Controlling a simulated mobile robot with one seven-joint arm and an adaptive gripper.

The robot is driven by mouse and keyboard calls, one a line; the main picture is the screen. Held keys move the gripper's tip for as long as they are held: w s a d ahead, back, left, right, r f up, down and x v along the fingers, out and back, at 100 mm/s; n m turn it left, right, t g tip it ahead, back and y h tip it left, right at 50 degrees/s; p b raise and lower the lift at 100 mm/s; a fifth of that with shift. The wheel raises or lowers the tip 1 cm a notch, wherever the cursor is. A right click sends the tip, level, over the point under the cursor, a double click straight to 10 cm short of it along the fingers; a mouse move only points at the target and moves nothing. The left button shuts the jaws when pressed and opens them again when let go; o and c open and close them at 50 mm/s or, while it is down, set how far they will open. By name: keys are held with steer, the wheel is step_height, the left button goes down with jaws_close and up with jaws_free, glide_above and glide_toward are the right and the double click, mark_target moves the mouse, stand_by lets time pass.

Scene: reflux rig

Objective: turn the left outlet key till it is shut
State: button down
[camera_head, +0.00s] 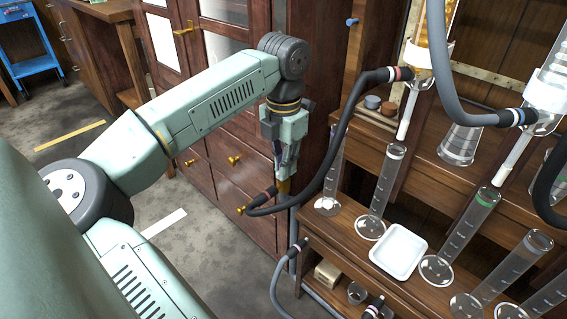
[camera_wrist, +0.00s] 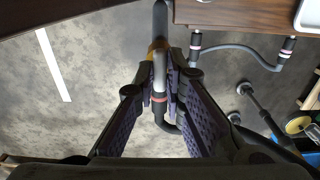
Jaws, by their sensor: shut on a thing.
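My gripper (camera_head: 282,174) points down beside the wooden bench, at the top of a grey upright pipe (camera_head: 292,228). Its fingers are shut on the left outlet key, which is mostly hidden between them. A brass fitting (camera_head: 284,187) shows just below the fingertips. In the wrist view my gripper (camera_wrist: 163,66) closes in around the outlet, with brass (camera_wrist: 156,47) at the tips. A dark hose with a red and white collar (camera_wrist: 160,97) joins there. I cannot tell the key's exact angle.
A dark hose (camera_head: 338,140) loops from the outlet up to the glassware. Glass cylinders (camera_head: 378,192) and a white tray (camera_head: 399,251) stand on the bench to the right. Cabinet drawers with brass knobs (camera_head: 234,160) are behind. Open floor (camera_head: 150,205) lies to the left.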

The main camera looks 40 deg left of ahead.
steer(key=shift+m, duration=0.3)
steer(key=m+p, duration=0.1)
steer(key=m, duration=0.3)
steer(key=shift+m, duration=0.3)
steer(key=m, duration=0.4)
steer(key=shift+m+p, duration=0.3)
steer(key=shift+p, duration=0.1)
steer(key=m, duration=0.8)
steer(key=shift+p, duration=0.35)
steer(key=shift+m, duration=0.4)
steer(key=c, duration=1.7)
jaws_free()
steer(key=shift+o, duration=0.2)
